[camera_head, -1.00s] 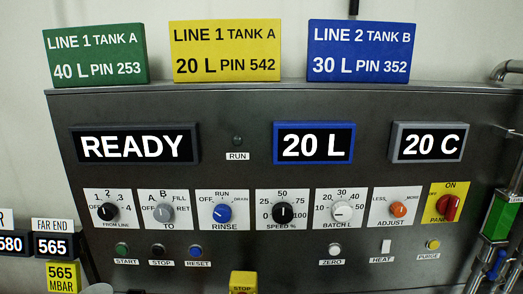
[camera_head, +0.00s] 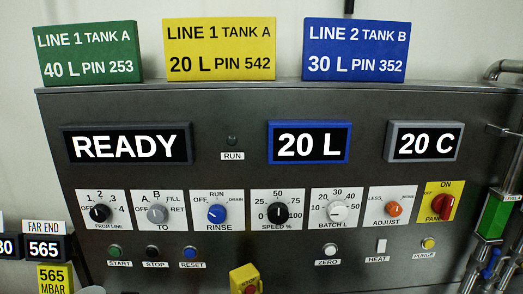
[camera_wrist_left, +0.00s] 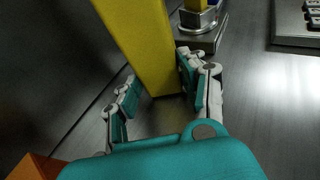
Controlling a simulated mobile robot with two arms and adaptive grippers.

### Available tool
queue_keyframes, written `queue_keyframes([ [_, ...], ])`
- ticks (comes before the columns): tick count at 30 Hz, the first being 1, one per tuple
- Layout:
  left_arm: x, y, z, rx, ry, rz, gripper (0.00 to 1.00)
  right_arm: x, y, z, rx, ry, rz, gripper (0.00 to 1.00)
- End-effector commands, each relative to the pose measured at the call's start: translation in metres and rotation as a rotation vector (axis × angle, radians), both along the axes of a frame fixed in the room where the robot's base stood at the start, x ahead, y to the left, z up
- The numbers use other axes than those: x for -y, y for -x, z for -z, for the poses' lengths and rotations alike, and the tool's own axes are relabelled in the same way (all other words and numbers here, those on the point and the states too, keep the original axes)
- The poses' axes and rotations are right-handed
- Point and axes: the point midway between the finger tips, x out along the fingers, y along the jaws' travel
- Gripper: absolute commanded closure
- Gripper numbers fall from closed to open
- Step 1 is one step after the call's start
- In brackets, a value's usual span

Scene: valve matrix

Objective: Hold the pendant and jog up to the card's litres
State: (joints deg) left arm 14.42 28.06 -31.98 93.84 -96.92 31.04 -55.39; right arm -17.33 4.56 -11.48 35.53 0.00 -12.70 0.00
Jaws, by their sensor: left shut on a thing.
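The yellow pendant (camera_head: 243,281) shows at the bottom middle of the head view, tilted, with a red part on its top; its lower part is cut off. In the left wrist view the pendant (camera_wrist_left: 148,42) is a yellow bar between the teal fingers of my left gripper (camera_wrist_left: 158,88), which is shut on it. Three cards stand on the cabinet: green (camera_head: 90,54) "40 L PIN 253", yellow (camera_head: 220,50) "20 L PIN 542", blue (camera_head: 355,50) "30 L PIN 352". The blue-framed display (camera_head: 309,143) reads 20 L. My right gripper is not in view.
The panel (camera_head: 240,106) shows READY (camera_head: 127,145) and 20 C (camera_head: 424,142). A row of knobs includes RINSE (camera_head: 217,213), BATCH L (camera_head: 338,212) and ADJUST (camera_head: 393,209). Push buttons sit below. Pressure signs (camera_head: 44,248) stand at left, and a green level gauge (camera_head: 493,217) at right.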

Motion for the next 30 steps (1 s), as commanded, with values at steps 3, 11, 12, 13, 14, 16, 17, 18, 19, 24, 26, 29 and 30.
queue_keyframes([
  [3,0.0002,0.0006,0.0008,-0.002,0.000,0.001,0.76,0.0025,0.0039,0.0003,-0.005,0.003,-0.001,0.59],
  [11,0.0003,0.0008,0.0009,-0.002,-0.001,0.002,0.76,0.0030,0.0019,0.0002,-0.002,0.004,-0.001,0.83],
  [12,0.0004,0.0008,0.0009,-0.002,-0.001,0.002,0.76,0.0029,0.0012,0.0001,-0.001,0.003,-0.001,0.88],
  [13,0.0004,0.0008,0.0009,-0.002,-0.001,0.002,0.76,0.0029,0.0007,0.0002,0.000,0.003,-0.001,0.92],
  [14,0.0004,0.0008,0.0009,-0.002,-0.001,0.002,0.76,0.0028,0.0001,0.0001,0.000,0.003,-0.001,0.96],
  [16,0.0004,0.0009,0.0010,-0.002,-0.001,0.002,0.76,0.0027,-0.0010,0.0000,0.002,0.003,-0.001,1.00],
  [17,0.0004,0.0009,0.0010,-0.002,-0.001,0.002,0.76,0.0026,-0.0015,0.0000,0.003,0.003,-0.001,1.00],
  [18,0.0004,0.0009,0.0010,-0.002,-0.001,0.002,0.76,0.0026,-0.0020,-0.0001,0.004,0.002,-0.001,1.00],
  [19,0.0004,0.0009,0.0010,-0.003,0.000,0.001,0.76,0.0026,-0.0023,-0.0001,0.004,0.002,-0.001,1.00],
  [24,0.0004,0.0009,0.0011,-0.003,0.000,0.001,0.76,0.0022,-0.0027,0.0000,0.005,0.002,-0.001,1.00],
  [26,0.0005,0.0009,0.0011,-0.003,0.000,0.001,0.76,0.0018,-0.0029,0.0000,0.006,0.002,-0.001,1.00],
  [29,0.0005,0.0010,0.0012,-0.003,0.000,0.002,0.76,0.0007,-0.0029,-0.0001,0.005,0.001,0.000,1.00],
  [30,0.0005,0.0010,0.0012,-0.003,0.000,0.002,0.76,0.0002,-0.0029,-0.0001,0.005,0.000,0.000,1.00],
])
